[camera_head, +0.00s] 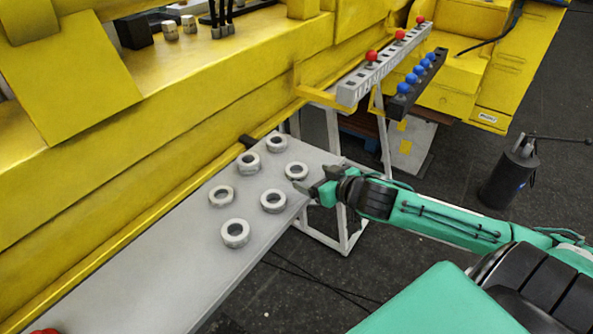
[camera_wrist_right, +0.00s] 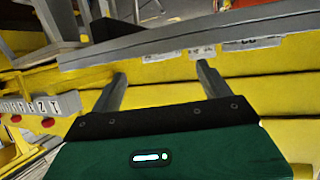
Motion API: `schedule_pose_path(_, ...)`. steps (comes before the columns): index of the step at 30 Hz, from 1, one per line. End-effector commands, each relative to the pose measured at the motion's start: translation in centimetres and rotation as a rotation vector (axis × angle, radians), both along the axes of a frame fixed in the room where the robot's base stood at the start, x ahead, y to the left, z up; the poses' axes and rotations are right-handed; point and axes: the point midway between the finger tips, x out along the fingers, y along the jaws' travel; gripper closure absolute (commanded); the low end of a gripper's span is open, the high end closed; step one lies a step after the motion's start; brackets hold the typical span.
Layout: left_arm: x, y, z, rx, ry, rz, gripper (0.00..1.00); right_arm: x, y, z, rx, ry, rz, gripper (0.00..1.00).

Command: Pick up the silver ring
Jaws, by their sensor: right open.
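Several silver rings lie flat on the grey table: one near ring (camera_head: 235,233), one at the left (camera_head: 222,195), one in the middle (camera_head: 273,200), one at the right (camera_head: 296,171), and others farther back (camera_head: 248,162) (camera_head: 277,142). I cannot tell which one the task names. My right gripper (camera_head: 306,187) is at the table's right edge, close to the middle and right rings. In the right wrist view the gripper (camera_wrist_right: 161,76) has its two fingers apart with nothing between them. No ring shows in that view. My left gripper is not in view.
The grey table (camera_head: 150,270) runs along a large yellow boom (camera_head: 170,120). A grey rail with red knobs (camera_head: 370,75) and a dark rail with blue knobs (camera_head: 412,85) stand behind. A dark cylinder (camera_head: 508,175) stands on the floor at right.

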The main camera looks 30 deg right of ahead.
Motion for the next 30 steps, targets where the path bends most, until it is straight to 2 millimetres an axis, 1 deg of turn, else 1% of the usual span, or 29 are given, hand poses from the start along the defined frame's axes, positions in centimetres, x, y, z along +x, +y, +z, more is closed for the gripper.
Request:
schedule_pose_path(3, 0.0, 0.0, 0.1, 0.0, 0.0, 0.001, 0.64, 0.6, 0.1, -0.1, 0.0, -0.001, 0.001, 0.2)
schedule_pose_path(8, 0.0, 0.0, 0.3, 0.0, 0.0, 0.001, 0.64, 1.0, 0.1, -0.3, 0.0, 0.0, 0.0, 0.2)
schedule_pose_path(11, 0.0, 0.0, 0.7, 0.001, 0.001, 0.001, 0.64, 1.6, 0.2, -0.3, 0.001, -0.001, 0.0, 0.2)
schedule_pose_path(18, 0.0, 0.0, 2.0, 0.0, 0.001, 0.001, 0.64, 4.0, 0.6, -0.6, 0.001, -0.001, 0.0, 0.2)
schedule_pose_path(22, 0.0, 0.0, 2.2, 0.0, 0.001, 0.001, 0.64, 5.2, 0.7, -1.3, 0.001, -0.001, 0.0, 0.2)
schedule_pose_path(25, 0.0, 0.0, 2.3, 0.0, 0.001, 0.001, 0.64, 5.6, 0.8, -1.7, 0.0, 0.001, 0.0, 0.2)
schedule_pose_path(30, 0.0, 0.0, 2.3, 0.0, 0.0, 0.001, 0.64, 5.8, 0.8, -1.8, 0.0, 0.001, 0.001, 0.2)
